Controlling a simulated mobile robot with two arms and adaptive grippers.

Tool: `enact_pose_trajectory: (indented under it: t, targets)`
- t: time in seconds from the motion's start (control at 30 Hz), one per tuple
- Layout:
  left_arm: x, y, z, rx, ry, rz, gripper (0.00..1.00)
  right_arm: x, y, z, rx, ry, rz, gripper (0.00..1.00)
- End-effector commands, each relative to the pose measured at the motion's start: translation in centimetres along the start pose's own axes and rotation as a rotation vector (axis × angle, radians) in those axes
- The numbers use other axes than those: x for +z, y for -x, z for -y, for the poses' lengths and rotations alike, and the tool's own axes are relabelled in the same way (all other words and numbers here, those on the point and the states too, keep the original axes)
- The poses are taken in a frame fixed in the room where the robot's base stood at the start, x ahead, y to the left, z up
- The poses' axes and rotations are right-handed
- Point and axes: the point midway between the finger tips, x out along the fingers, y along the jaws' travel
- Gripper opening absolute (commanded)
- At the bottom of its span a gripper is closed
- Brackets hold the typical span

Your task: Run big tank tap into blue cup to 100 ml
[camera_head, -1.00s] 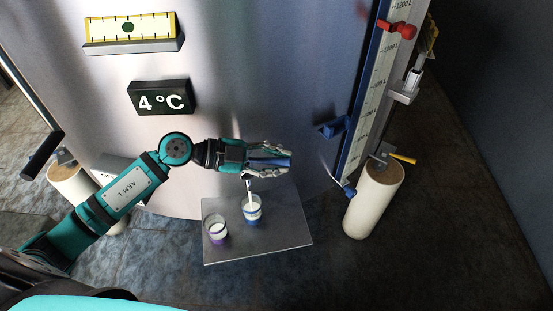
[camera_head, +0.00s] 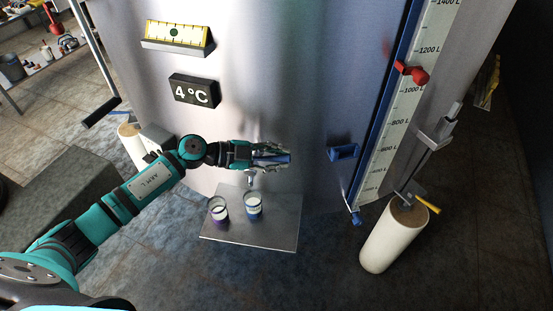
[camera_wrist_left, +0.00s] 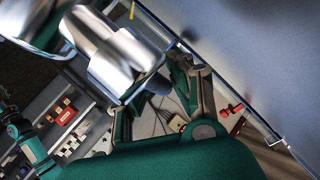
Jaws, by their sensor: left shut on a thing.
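The big tank (camera_head: 290,60) is a tall brushed-metal wall in the head view. My left gripper (camera_head: 283,158) is at the tap low on its front, shut on the blue tap handle (camera_head: 286,160), which the fingers partly cover. The tap's spout (camera_head: 251,181) points down over the blue cup (camera_head: 253,208), a clear cup with blue marking and white liquid inside. I see no stream between spout and cup. The cup's scale is too small to read. In the left wrist view a shiny metal part (camera_wrist_left: 125,60) fills the upper left. My right gripper is not in view.
A purple-marked cup (camera_head: 218,212) with white liquid stands just left of the blue cup on the same metal tray (camera_head: 270,236). A second blue handle (camera_head: 343,152) sits right of the gripper, near the level scale (camera_head: 410,100). A pale tank leg (camera_head: 393,238) stands at right.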

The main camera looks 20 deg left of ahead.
Motion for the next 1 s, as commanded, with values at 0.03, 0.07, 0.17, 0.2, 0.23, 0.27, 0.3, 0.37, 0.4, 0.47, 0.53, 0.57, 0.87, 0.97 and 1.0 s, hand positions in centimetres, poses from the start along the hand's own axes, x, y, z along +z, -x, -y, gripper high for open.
enact_pose_trajectory:
  t: [0.03,0.07,0.17,0.2,0.23,0.27,0.3,0.37,0.4,0.47,0.53,0.57,0.87,0.97,1.0]
  targets:
    - [-0.1,-0.1,0.2,-0.004,-0.002,-0.003,0.0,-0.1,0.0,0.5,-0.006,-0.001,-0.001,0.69]
    - [-0.1,-0.1,0.2,-0.004,-0.002,-0.003,0.0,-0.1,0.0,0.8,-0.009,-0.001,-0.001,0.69]
    - [-0.1,0.0,0.2,-0.005,-0.002,-0.003,0.0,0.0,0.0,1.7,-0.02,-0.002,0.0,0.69]
    - [-0.1,0.0,0.2,-0.006,-0.002,-0.003,0.0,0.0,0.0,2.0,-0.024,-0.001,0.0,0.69]
    - [-0.1,0.0,0.2,-0.006,-0.002,-0.003,0.22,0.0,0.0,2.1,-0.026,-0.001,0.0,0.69]
    - [-0.1,0.0,0.2,-0.006,-0.002,-0.002,0.26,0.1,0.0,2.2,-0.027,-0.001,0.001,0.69]
    - [-0.1,0.0,0.2,-0.006,-0.001,-0.002,0.31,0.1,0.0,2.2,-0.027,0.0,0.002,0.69]
    - [-0.1,0.0,0.2,-0.005,-0.001,-0.002,0.39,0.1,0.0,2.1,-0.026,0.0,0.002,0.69]
    - [-0.1,0.0,0.2,-0.005,-0.001,-0.002,0.44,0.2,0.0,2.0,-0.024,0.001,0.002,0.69]
    - [-0.1,0.0,0.1,-0.004,-0.001,-0.001,0.44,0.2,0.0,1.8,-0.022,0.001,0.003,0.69]
    - [-0.1,0.0,0.1,-0.004,-0.001,-0.001,0.44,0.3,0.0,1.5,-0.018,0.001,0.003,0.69]
    - [-0.1,0.0,0.1,-0.003,-0.001,-0.001,0.44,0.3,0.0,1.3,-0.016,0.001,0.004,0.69]
    - [0.1,2.0,0.0,-0.002,0.0,0.003,0.44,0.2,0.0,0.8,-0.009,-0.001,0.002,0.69]
    - [0.2,4.1,0.0,0.0,0.0,0.004,0.44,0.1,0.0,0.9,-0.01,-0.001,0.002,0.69]
    - [0.2,5.0,0.0,-0.001,0.001,0.004,0.44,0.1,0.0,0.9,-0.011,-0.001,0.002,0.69]
